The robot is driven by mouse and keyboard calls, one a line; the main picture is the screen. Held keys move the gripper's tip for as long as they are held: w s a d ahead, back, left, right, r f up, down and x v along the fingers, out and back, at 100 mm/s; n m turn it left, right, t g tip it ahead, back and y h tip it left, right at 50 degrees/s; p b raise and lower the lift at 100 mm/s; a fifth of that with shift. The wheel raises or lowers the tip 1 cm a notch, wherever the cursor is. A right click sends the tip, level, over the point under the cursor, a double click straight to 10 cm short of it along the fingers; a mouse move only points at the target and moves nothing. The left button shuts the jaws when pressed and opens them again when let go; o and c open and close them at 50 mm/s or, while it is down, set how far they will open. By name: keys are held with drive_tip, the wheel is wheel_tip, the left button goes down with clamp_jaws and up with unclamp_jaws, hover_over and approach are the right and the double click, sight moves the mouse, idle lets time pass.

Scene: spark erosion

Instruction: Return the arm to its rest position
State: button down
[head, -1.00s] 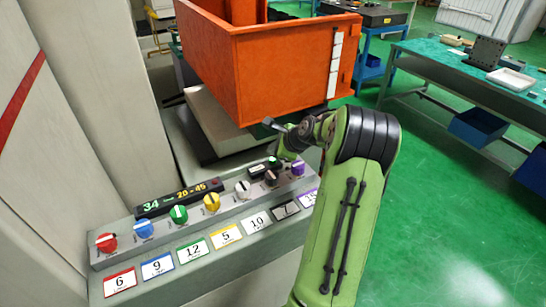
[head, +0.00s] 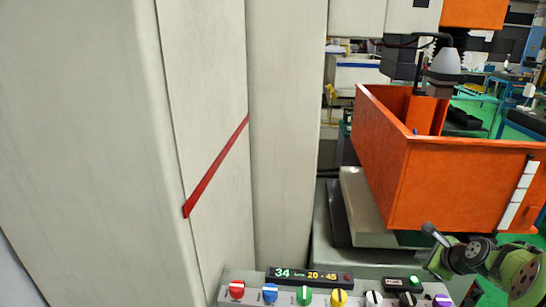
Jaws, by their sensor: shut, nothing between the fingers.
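My green arm (head: 520,275) shows at the lower right edge, with its dark round joints in front of the orange tank. My gripper (head: 437,264) is the small end part at its left, just above the right part of the control panel (head: 258,293). It is shut and holds nothing. Its fingertips are too small to make out clearly. The rest of the arm is cut off by the frame.
The panel carries a lit display (head: 309,276) and several coloured knobs, among them a red knob (head: 236,289). The open orange tank (head: 460,180) stands behind it. A tall pale cabinet (head: 210,90) with a red stripe fills the left.

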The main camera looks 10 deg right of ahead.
drive_tip(key=s+a+r+n+g, duration=0.1)
drive_tip(key=a+r+n, duration=0.2)
drive_tip(key=a+n, duration=0.35)
drive_tip(key=s+a+r+n+g, duration=0.1)
drive_tip(key=s+a+r+n, duration=0.15)
drive_tip(key=a, duration=0.65)
drive_tip(key=a+r+n+g, duration=0.1)
drive_tip(key=a+r+n, duration=0.35)
drive_tip(key=a, duration=0.35)
drive_tip(key=s+a+n, duration=0.5)
drive_tip(key=s+n, duration=0.2)
drive_tip(key=s, duration=0.2)
drive_tip(key=s+a+n+y, duration=0.1)
drive_tip(key=s+a+n, duration=0.5)
drive_tip(key=s, duration=0.4)
drive_tip(key=shift+s+a+r+n, duration=0.15)
drive_tip(key=shift+s+r+n, duration=0.05)
drive_tip(key=shift+n, duration=0.45)
